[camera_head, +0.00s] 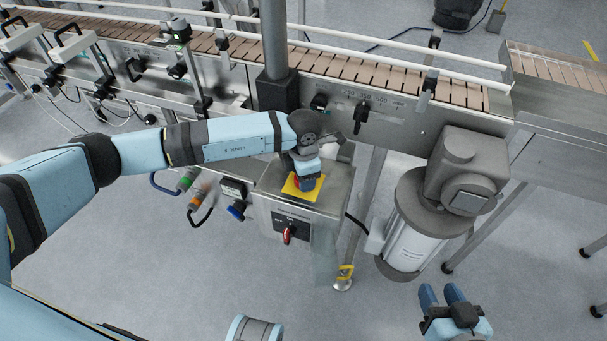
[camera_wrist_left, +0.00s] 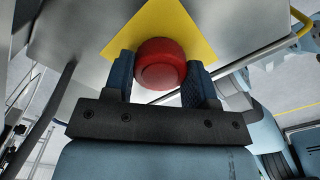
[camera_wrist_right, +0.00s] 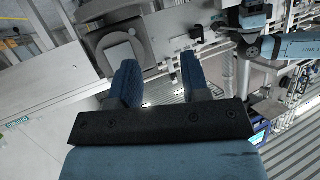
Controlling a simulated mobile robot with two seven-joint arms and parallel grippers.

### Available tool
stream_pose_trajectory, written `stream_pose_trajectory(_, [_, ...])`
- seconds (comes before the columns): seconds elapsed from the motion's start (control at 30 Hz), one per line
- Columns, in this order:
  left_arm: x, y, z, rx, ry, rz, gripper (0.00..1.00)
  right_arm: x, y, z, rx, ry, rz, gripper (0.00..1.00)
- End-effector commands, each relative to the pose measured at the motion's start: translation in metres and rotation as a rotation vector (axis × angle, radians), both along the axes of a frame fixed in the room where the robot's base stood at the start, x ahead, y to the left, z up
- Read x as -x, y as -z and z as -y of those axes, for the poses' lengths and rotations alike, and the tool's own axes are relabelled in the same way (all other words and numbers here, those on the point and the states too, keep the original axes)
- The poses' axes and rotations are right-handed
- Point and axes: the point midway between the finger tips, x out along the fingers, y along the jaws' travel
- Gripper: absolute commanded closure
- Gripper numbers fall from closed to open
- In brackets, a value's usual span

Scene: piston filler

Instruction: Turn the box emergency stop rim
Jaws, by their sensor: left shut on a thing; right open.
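The box emergency stop is a red round knob (camera_wrist_left: 160,62) on a yellow square plate, large in the left wrist view. In the head view the yellow plate (camera_head: 290,187) lies on top of the grey control box (camera_head: 337,190), and the knob is mostly hidden by my gripper. My left gripper (camera_wrist_left: 160,80) is shut on the red rim, one blue finger on each side. It also shows in the head view (camera_head: 304,181), pointing down. My right gripper (camera_head: 441,292) is open and empty at the lower right; its spread fingers show in the right wrist view (camera_wrist_right: 158,80).
The box front carries a red switch (camera_head: 288,234). A conveyor (camera_head: 350,68) with a knob panel runs behind. A grey motor with a cylindrical housing (camera_head: 408,235) stands between the box and my right gripper. Green and orange buttons (camera_head: 190,180) are left of the box.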

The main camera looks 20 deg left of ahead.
Motion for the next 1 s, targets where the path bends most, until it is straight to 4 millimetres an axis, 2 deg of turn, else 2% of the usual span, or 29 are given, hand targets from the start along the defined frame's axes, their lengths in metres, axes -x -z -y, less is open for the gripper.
stream_pose_trajectory(0.1, [0.0, 0.001, 0.0, -0.001, 0.001, -0.001, 0.72, 0.002, 0.002, -0.001, -0.003, 0.001, -0.006, 0.57])
stream_pose_trajectory(0.13, [0.0, 0.001, 0.0, -0.001, 0.001, -0.001, 0.44, 0.002, 0.002, -0.001, -0.003, 0.002, -0.008, 0.57])
stream_pose_trajectory(0.23, [0.0, 0.001, 0.0, -0.001, 0.0, -0.001, 0.22, 0.003, 0.003, -0.001, -0.006, 0.004, -0.011, 0.57])
stream_pose_trajectory(0.5, [0.0, 0.0, 0.0, 0.0, 0.0, 0.0, 0.22, 0.004, 0.004, -0.002, -0.009, 0.006, -0.015, 0.57])
stream_pose_trajectory(0.63, [0.0, -0.01, 0.0, 0.001, 0.0, 0.002, 0.22, 0.005, 0.002, -0.002, -0.005, 0.006, -0.02, 0.57])
stream_pose_trajectory(0.77, [-0.001, -0.034, 0.0, 0.0, 0.0, 0.004, 0.22, 0.005, 0.004, 0.002, 0.015, 0.006, -0.04, 0.57])
stream_pose_trajectory(1.0, [0.0, -0.089, 0.0, 0.0, 0.0, 0.002, 0.22, 0.013, 0.016, 0.008, 0.046, 0.012, -0.096, 0.57])
